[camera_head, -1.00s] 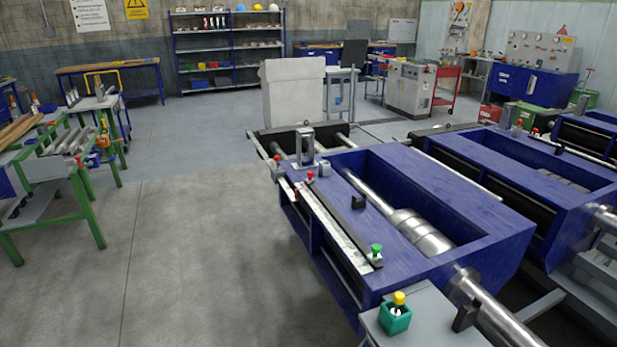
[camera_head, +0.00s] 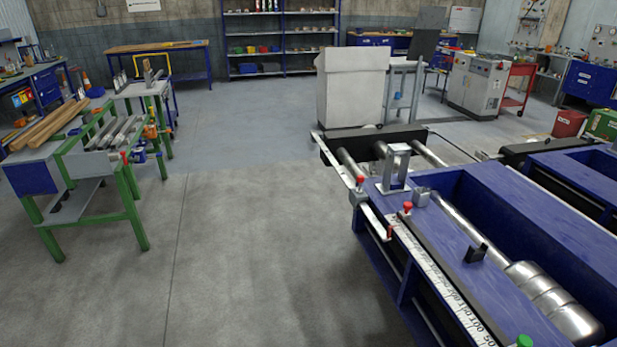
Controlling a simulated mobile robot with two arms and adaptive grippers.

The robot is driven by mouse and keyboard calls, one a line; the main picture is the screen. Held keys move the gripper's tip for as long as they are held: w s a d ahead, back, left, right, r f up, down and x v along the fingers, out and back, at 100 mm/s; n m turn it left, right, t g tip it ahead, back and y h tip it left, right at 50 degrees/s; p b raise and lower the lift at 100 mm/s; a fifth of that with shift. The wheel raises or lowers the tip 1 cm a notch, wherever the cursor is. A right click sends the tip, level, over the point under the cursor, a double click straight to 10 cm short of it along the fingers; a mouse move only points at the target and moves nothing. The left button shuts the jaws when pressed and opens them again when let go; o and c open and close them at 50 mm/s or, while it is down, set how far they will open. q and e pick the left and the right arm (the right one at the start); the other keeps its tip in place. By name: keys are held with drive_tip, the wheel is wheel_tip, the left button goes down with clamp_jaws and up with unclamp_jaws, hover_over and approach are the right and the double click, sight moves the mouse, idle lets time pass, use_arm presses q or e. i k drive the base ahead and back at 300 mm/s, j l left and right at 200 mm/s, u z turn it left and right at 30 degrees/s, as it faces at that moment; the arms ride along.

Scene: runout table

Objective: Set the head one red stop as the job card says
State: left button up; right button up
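A blue machine bed (camera_head: 440,215) stands at the right, with a pale scale with printed numbers (camera_head: 440,280) along its near left edge. A red-topped stop (camera_head: 407,208) stands at the far end of the scale. A second red knob (camera_head: 360,182) sits further back on a rail at the bed's left corner. A green knob (camera_head: 524,341) shows at the bottom edge, partly cut off. I cannot tell which red stop belongs to head one. No job card can be made out. Neither of my grippers is in view.
A green-framed bench (camera_head: 128,195) with bars and wooden lengths stands at the left. A white cabinet (camera_head: 350,90) stands behind the bed, and a blue shelf (camera_head: 281,45) at the back wall. The grey floor (camera_head: 240,240) between bench and bed is clear.

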sight(405, 214)
drive_tip(key=i+j, duration=0.1)
drive_tip(key=i, duration=0.35)
drive_tip(key=i+j, duration=0.1)
drive_tip(key=i, duration=0.3)
drive_tip(key=i+j+z, duration=0.1)
drive_tip(key=i, duration=0.35)
